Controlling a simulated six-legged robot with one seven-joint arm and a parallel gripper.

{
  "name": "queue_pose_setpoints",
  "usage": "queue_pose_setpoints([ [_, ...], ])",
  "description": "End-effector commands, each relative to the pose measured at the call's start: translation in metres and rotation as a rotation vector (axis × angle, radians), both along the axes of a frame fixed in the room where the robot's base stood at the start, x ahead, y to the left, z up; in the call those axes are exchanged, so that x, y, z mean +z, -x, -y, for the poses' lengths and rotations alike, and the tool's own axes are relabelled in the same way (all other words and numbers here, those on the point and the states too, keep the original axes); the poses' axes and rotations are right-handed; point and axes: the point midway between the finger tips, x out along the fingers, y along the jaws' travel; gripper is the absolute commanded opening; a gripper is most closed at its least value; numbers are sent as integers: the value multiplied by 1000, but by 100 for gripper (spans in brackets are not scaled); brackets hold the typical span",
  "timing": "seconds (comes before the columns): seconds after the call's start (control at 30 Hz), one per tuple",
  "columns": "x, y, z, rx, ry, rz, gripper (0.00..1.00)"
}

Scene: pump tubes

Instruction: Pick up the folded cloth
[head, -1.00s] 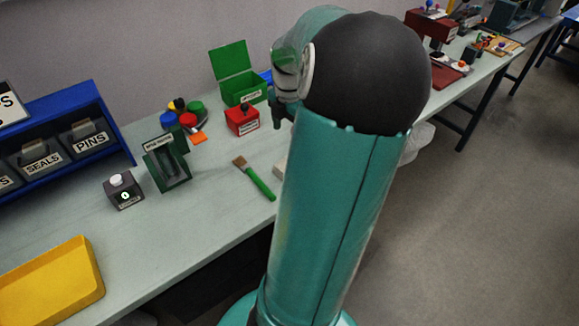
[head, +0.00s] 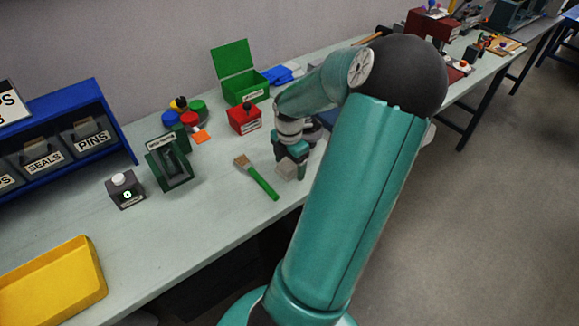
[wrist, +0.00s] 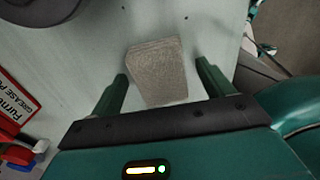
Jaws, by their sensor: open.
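The folded cloth (wrist: 157,73) is a small grey-beige layered stack on the pale bench top. In the wrist view it lies between the two dark green fingers of my gripper (wrist: 161,72), with a gap on each side. The gripper is open and empty. In the head view the cloth (head: 291,169) shows just below my gripper (head: 290,155), near the front edge of the bench. The gripper hides part of it there. I cannot tell how far down the fingertips reach beside the cloth.
A green-handled brush (head: 258,180) lies left of the cloth. A red box (head: 243,119) and an open green box (head: 243,88) stand behind. A dark green stand (head: 169,163), a grey button box (head: 125,189) and a yellow tray (head: 60,285) are further left.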

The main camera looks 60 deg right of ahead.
Motion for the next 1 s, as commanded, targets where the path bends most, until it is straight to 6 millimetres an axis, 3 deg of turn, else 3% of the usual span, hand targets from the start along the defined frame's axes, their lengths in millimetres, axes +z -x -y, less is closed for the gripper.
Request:
queue_pose_setpoints([
  [0.17, 0, 0, 0, -1, 1, 0, 80],
  [0.4, 0, 0, 0, 0, 0, 0, 35],
  [0.43, 0, 0, 0, 0, 0, 0, 32],
  [0.77, 2, 0, 0, 0, 2, -1, 32],
  [1.0, 27, 0, 1, -1, 5, -1, 32],
])
